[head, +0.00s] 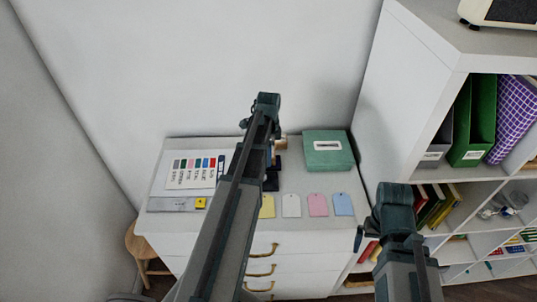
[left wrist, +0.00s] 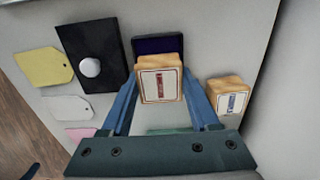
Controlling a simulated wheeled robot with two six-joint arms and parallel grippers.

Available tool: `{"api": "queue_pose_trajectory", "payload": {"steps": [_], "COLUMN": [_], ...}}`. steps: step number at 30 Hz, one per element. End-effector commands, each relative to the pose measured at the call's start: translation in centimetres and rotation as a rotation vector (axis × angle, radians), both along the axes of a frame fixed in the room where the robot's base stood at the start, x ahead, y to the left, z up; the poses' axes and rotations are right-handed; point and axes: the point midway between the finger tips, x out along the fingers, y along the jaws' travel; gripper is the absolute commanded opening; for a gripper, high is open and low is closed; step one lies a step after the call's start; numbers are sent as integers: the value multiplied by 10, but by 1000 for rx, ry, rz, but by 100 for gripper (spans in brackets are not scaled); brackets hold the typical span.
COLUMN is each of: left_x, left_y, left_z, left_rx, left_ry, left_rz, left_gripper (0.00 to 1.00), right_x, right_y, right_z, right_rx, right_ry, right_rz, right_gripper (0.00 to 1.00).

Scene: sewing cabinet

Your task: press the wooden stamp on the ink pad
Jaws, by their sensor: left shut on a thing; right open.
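In the left wrist view, my left gripper (left wrist: 163,90) is shut on a wooden stamp (left wrist: 160,84) with a red mark on its pale top label. The dark blue ink pad (left wrist: 157,45) shows just beyond the stamp, and the stamp covers its near edge. I cannot tell whether the stamp touches the pad. A second wooden stamp (left wrist: 230,97) with a blue mark stands to the right of the fingers, apart from them. In the head view my left arm hides most of the ink pad and the held stamp. My right arm shows at the lower right, but its jaws do not.
A black tray with a white knob (left wrist: 90,66) lies left of the pad. Yellow (head: 267,206), white, pink and blue tags lie along the cabinet's front. A green box (head: 328,151) stands at the back right and a colour chart (head: 192,171) lies left. Shelves stand right.

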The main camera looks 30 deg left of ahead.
Motion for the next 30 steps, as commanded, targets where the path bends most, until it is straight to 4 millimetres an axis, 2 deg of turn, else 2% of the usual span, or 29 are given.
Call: {"api": "queue_pose_trajectory", "payload": {"steps": [30], "left_x": [0], "left_y": [0], "left_z": [-6], "left_rx": [0], "left_ry": [0], "left_rz": [0], "left_gripper": [6], "right_x": [0], "right_y": [0], "right_z": [-6], "right_rx": [0], "right_ry": [0], "right_rz": [0], "right_gripper": [100]}}
